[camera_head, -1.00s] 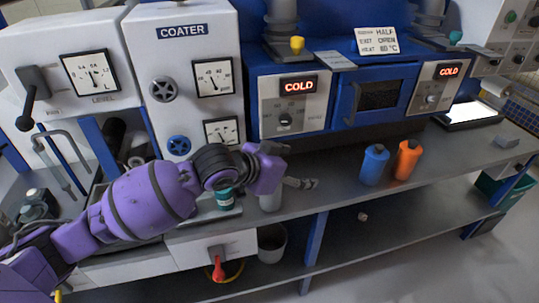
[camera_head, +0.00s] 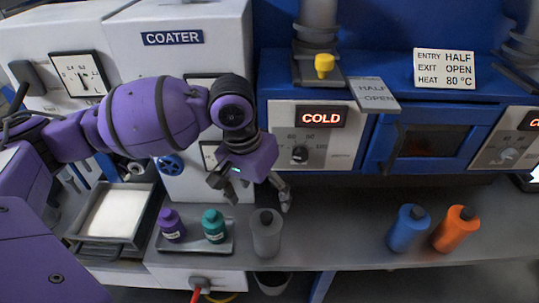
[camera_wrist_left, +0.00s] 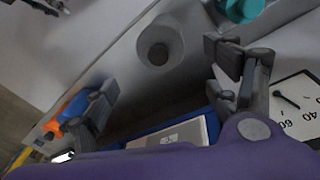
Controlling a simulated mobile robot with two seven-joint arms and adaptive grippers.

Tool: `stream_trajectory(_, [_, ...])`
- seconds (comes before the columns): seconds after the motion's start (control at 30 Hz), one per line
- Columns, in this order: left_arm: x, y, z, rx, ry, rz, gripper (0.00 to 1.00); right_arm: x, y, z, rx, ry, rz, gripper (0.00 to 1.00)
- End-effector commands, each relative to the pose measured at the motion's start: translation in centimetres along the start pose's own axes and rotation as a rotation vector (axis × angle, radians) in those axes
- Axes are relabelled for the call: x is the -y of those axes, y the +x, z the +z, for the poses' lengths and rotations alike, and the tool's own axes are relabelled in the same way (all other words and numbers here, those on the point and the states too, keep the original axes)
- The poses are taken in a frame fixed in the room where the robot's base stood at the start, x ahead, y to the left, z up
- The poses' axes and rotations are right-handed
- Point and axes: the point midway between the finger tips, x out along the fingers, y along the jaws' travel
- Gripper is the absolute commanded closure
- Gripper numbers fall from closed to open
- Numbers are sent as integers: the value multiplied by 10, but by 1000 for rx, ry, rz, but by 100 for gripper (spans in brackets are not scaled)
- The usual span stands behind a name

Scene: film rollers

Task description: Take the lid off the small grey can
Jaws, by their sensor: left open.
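The small grey can (camera_head: 267,238) stands upright on the grey bench, right of the bottle tray, with its dark lid (camera_head: 265,217) on top. My left gripper (camera_head: 254,192) is open and empty, above and just behind the can, fingers apart. In the left wrist view the can (camera_wrist_left: 161,32) and lid (camera_wrist_left: 158,54) show at the upper middle, beyond and between the open fingers of my left gripper (camera_wrist_left: 165,78). Neither finger appears to touch the can. My right gripper cannot be made out in the head view.
A tray (camera_head: 224,250) left of the can holds a purple bottle (camera_head: 171,226) and a teal bottle (camera_head: 214,227). A blue bottle (camera_head: 407,229) and an orange bottle (camera_head: 455,230) stand to the right. The bench between is clear. The coater (camera_head: 177,20) and oven (camera_head: 423,145) rise behind.

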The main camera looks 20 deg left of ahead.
Motion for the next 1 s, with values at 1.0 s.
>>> stream_trajectory(1.0, [-1,75,1,-5,-1,2,42,0,-2,10,15,7,4,60])
